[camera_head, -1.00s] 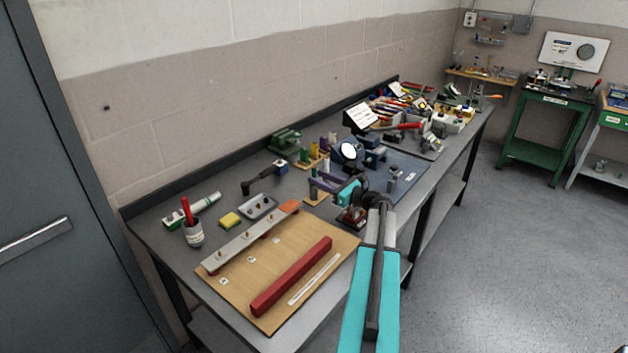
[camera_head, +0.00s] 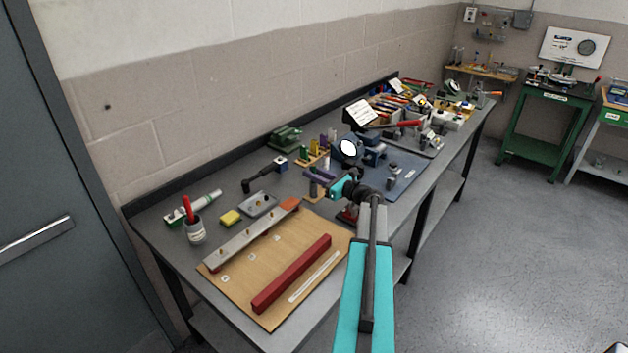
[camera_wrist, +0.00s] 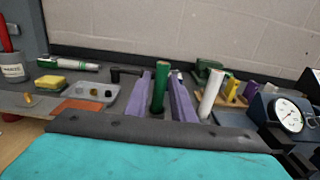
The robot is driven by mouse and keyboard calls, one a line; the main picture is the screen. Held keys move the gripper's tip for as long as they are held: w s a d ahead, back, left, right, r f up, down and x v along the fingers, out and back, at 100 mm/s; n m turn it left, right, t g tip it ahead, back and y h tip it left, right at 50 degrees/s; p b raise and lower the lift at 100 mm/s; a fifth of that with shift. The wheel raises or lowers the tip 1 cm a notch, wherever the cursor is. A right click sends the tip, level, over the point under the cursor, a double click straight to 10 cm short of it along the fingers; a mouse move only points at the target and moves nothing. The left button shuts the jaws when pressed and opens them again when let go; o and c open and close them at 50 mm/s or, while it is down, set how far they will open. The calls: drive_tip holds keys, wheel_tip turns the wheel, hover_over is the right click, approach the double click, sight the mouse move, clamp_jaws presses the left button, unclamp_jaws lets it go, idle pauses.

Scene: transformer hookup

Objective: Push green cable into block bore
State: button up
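The green cable (camera_wrist: 159,90) is a short, thick green cylinder. It stands nearly upright between the two purple fingers of my gripper (camera_wrist: 163,92) in the wrist view, with little or no gap on either side. The fingers look shut on it; its lower end is hidden. In the head view my gripper (camera_head: 314,181) is over the middle of the bench, left of the teal wrist, and the cable in it cannot be made out. I cannot pick out the block or its bore for sure.
A white cylinder (camera_wrist: 212,92) stands right of my fingers. A rack of coloured cylinders (camera_head: 313,157), a round gauge (camera_head: 348,149) and a grey tray (camera_head: 263,203) are nearby. A red bar (camera_head: 292,274) lies on the wooden board (camera_head: 240,292) at the front left.

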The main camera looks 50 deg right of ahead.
clamp_jaws()
drive_tip(key=shift+r, duration=0.1)
